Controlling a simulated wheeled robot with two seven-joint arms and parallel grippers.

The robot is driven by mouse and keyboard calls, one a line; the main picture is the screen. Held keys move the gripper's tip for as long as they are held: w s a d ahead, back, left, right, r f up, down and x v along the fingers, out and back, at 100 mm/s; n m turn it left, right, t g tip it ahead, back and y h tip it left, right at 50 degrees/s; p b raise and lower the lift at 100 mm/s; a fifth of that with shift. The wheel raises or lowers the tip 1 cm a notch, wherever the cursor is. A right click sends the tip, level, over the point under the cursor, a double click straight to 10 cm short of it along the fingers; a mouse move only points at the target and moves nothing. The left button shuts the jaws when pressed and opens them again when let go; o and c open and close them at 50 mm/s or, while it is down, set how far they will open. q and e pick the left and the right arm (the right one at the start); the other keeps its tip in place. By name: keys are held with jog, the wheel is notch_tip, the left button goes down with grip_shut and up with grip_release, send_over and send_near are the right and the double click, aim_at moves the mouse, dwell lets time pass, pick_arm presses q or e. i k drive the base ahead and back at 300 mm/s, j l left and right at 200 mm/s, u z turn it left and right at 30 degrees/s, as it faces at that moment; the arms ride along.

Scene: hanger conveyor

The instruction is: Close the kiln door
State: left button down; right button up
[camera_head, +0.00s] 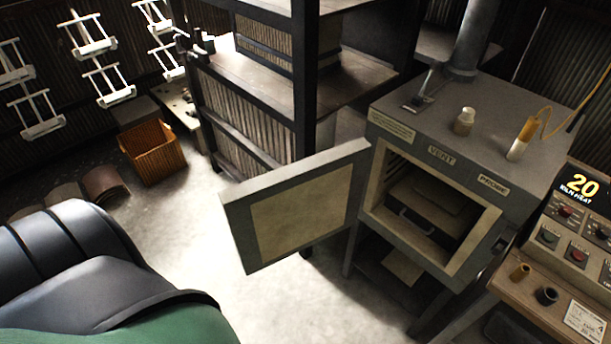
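The kiln (485,137) is a grey box on a stand at the right. Its door (300,200), a grey frame around a pale inner panel, stands wide open, swung out to the left from the left side of the opening. The kiln's pale-edged chamber is exposed, with a dark interior and a small light handle (415,221) inside it. Neither gripper shows in the head view. A black and green part at the lower left is mine, and no fingers are visible on it.
A control panel (579,237) showing "20" stands right of the kiln. A dark shelf rack (305,80) stands behind the door. An orange crate (152,152) sits on the floor, and white hangers (90,47) hang at upper left. The floor in front of the door is clear.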

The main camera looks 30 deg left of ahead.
aim_at(272, 216)
jog(key=j+z, duration=0.25)
jog(key=j, duration=0.45)
jog(key=j+z, duration=0.2)
jog(key=j, duration=0.5)
jog(key=j+z, duration=0.25)
jog(key=j, duration=0.45)
jog(key=k+j+z, duration=0.2)
jog(key=j, duration=0.45)
jog(key=i+j, duration=0.05)
jog(key=i, duration=0.05)
